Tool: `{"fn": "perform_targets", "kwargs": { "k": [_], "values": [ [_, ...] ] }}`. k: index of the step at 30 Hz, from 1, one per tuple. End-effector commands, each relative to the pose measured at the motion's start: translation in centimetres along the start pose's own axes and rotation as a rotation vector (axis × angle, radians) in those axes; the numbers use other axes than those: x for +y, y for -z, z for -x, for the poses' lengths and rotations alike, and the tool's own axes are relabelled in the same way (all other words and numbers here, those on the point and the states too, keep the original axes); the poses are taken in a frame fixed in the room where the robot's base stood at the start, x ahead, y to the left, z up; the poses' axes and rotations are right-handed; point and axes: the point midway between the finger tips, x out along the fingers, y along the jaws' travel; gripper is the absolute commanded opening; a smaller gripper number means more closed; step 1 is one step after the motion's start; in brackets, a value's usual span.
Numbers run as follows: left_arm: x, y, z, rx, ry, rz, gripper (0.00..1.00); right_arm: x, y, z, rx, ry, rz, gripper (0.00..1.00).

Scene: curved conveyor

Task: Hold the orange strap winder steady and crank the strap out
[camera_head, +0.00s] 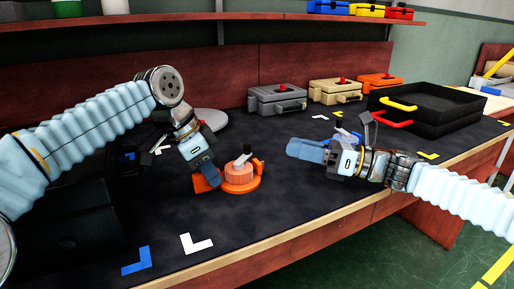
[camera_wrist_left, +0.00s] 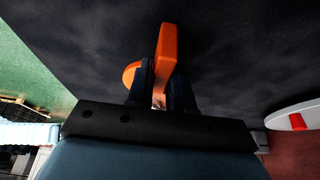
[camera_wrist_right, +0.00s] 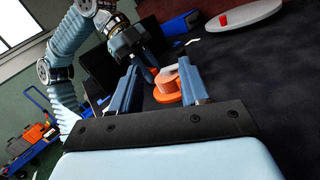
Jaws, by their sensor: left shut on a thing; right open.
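The orange strap winder (camera_head: 240,176) stands on the dark mat, with a ribbed orange drum, a grey crank arm and a dark knob on top. My left gripper (camera_head: 207,182) is shut on its orange handle at the left; the handle shows between the fingers in the left wrist view (camera_wrist_left: 167,50). My right gripper (camera_head: 292,149) is open and empty, right of the winder and apart from it. In the right wrist view the winder (camera_wrist_right: 168,88) lies beyond and between the open fingers. I cannot make out any strap paid out from the drum.
Grey (camera_head: 277,100), beige (camera_head: 336,92) and orange (camera_head: 380,82) toolboxes stand at the back. A black tray stack (camera_head: 430,112) with yellow and red handles is at the right. A pale round plate (camera_head: 207,122) lies behind my left gripper. The mat in front is clear.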

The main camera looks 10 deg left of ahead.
Motion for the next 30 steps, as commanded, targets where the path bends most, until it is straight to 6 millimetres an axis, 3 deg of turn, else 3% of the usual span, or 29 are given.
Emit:
{"fn": "perform_targets", "kwargs": {
  "k": [3,7,21,30],
  "values": [
    [0.0,0.0,0.0,0.0,0.0,0.0,0.0,-1.7,1.1,1.5,0.069,0.05,0.192,0.45],
    [0.0,0.0,0.0,0.0,0.0,0.0,0.0,-2.3,1.7,1.3,0.1,0.064,0.272,0.45],
    [0.0,0.0,0.0,0.0,0.0,0.0,0.0,-2.9,2.5,-7.7,0.1,0.061,0.275,0.45],
    [0.0,0.0,0.0,0.0,0.0,0.0,0.0,-3.2,2.7,-9.9,0.101,0.065,0.274,0.45]
  ]
}}
